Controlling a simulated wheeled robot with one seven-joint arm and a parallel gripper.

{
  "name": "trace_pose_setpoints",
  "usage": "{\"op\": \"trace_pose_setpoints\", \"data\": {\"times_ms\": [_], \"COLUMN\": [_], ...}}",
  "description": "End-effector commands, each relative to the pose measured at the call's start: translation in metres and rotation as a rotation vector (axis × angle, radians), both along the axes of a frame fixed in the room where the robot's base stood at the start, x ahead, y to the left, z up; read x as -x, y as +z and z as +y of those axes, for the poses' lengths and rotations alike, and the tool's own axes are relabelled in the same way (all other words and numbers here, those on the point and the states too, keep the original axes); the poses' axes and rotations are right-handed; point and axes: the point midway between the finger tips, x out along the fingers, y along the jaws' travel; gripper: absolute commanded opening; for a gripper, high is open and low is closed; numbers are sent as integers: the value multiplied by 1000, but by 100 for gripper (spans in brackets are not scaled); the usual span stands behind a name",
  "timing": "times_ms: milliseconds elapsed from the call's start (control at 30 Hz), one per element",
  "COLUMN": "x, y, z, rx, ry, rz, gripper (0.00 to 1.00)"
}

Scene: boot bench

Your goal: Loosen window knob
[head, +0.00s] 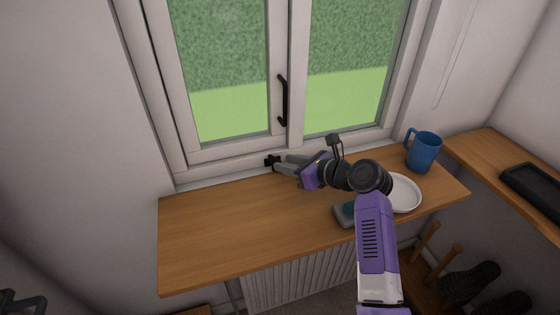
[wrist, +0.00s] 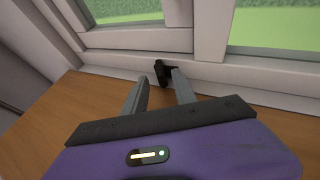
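The window knob (head: 270,161) is a small black piece low on the white window frame, just above the wooden bench top. It also shows in the wrist view (wrist: 161,71), between and slightly beyond my fingertips. My gripper (head: 279,163) reaches left along the sill with its grey fingers apart. In the wrist view my gripper (wrist: 160,78) is open, and its right finger is close to the knob. I cannot tell whether that finger touches it. The knob's far side is hidden.
A black window handle (head: 283,100) is upright on the middle frame. A white plate (head: 404,193), a blue mug (head: 423,151) and a dark grey object (head: 345,214) are on the bench top (head: 215,235) at right. Its left half is clear. A black tray (head: 535,188) lies on the right shelf.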

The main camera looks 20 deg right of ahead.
Motion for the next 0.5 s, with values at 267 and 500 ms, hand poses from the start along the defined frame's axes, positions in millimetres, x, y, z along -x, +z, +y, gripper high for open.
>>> {"op": "trace_pose_setpoints", "data": {"times_ms": [267, 500], "x": [-22, -24], "y": [-11, -12], "z": [12, 13], "rx": [0, 0], "ry": [0, -1], "rz": [1, 0], "gripper": [33, 33]}}
